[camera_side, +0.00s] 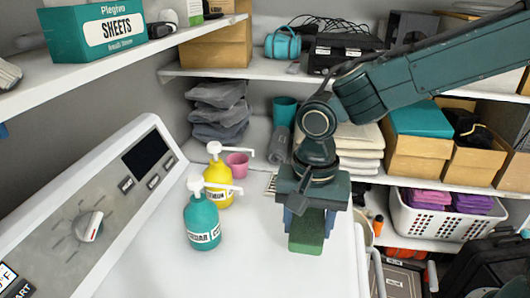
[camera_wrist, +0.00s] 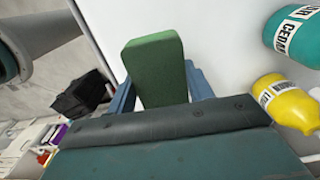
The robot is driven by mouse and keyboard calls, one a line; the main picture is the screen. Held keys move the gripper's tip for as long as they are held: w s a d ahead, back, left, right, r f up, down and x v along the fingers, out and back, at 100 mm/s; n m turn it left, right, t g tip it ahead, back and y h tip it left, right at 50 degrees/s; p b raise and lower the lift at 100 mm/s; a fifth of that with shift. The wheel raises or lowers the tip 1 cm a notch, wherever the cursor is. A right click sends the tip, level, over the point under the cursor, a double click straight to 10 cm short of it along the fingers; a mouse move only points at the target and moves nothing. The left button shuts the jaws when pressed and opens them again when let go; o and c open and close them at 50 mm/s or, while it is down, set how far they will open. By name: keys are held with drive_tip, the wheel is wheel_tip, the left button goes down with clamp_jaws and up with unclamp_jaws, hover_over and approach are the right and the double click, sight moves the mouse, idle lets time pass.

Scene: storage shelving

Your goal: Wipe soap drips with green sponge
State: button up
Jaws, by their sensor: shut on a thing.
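My gripper (camera_side: 307,222) points down over the right part of the white machine top (camera_side: 262,262). It is shut on the green sponge (camera_side: 305,240), which hangs below the fingers at or just above the surface; I cannot tell if it touches. In the wrist view the sponge (camera_wrist: 154,68) sits between the two blue fingers. A teal pump bottle (camera_side: 202,222) and a yellow pump bottle (camera_side: 218,184) stand upright to the left of my gripper. They also show at the right of the wrist view, teal (camera_wrist: 295,40) and yellow (camera_wrist: 288,102). No soap drips are clearly visible.
A pink cup (camera_side: 237,163) stands behind the bottles. The sloped control panel (camera_side: 95,215) with a dial borders the left. Shelves with folded towels (camera_side: 360,148), boxes and a white basket (camera_side: 445,222) stand behind and right. The front machine top is clear.

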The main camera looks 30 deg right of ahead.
drive_tip(key=shift+r, duration=0.95)
drive_tip(key=shift+w, duration=0.1)
